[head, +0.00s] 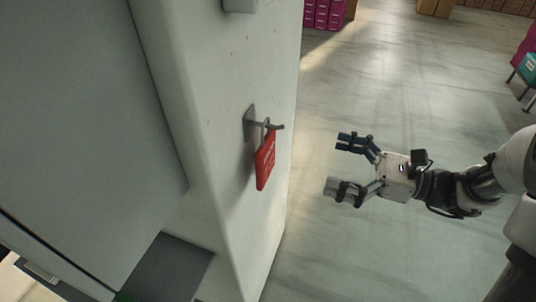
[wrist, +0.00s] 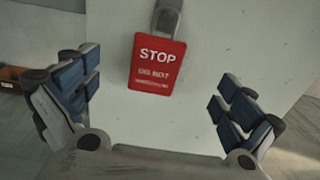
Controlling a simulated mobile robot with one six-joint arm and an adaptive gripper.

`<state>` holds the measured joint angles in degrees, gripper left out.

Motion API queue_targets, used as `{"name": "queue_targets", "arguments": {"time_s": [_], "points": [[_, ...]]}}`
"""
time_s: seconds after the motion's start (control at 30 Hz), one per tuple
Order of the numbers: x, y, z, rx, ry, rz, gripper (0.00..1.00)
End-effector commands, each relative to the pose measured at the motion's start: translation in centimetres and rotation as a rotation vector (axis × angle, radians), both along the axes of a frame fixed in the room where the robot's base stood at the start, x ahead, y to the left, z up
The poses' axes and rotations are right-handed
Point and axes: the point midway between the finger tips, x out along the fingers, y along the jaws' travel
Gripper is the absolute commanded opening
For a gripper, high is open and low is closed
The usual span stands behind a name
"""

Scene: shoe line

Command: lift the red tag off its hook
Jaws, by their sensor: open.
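The red tag (head: 265,160) hangs from a grey metal hook (head: 262,123) on a pale pillar in the head view. In the wrist view the tag (wrist: 158,66) faces me, with "STOP" in white letters and smaller lines below. A grey loop or hook part (wrist: 166,18) shows at its top edge. My gripper (head: 339,163) is open and empty, to the right of the tag and apart from it. In the wrist view its two fingers (wrist: 158,105) stand wide to either side, with the tag above the middle of the gap.
The pale pillar (head: 225,150) stands behind the tag, and a large grey panel (head: 80,110) is at its left. Magenta boxes (head: 323,14) and a teal bin (head: 527,68) are farther back. The floor between my gripper and the boxes is clear.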

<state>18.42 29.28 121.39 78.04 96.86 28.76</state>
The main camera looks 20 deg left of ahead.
Motion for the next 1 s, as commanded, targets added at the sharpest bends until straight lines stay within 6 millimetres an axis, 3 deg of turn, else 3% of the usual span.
{"name": "queue_targets", "arguments": {"time_s": [0.2, 0.4, 0.67, 1.0], "points": [[0.2, 5.2, -0.3, -0.002, -0.003, 0.008, 1.00], [0.5, 8.8, -0.2, -0.003, -0.002, 0.007, 1.00], [0.8, 10.6, -0.4, -0.003, -0.002, 0.004, 1.00], [1.4, 14.9, -1.1, -0.003, -0.003, 0.004, 1.00]]}}
